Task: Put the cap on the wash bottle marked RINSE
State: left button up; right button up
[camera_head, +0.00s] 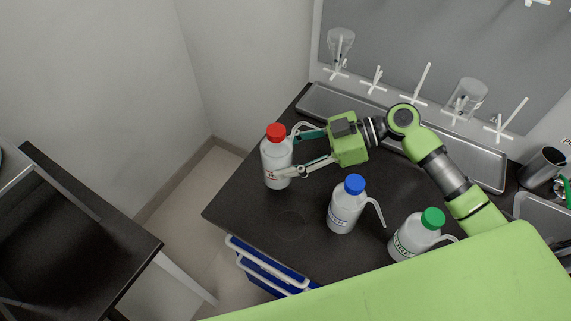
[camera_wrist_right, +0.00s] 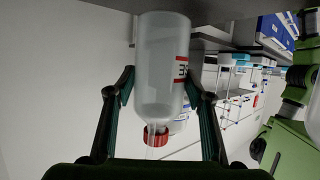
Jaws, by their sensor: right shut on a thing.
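A white wash bottle (camera_head: 276,168) with a red cap (camera_head: 276,131) is at the left part of the dark bench. My right gripper (camera_head: 286,156) is shut on the bottle's body from the right, one finger on each side. In the right wrist view the bottle (camera_wrist_right: 160,60) appears upside down between the fingers (camera_wrist_right: 160,95). Its red-edged label shows letters that look like the end of RINSE. The red cap (camera_wrist_right: 157,136) is at its neck; I cannot tell how firmly it sits, nor whether the base touches the bench. My left gripper is out of view.
A blue-capped wash bottle (camera_head: 344,208) and a green-capped one (camera_head: 412,237) stand to the right and nearer. A metal tray (camera_head: 470,160) runs along the back under a pegged rack (camera_head: 420,90).

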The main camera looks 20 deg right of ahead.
aim_at(286, 166)
notch_tip(286, 166, down, 3)
jog(key=shift+f+p, duration=0.1)
jog(key=shift+p, duration=0.2)
jog(key=shift+f, duration=0.15)
jog(key=shift+f, duration=0.15)
jog(key=o, duration=0.8)
jog(key=shift+o, duration=0.2)
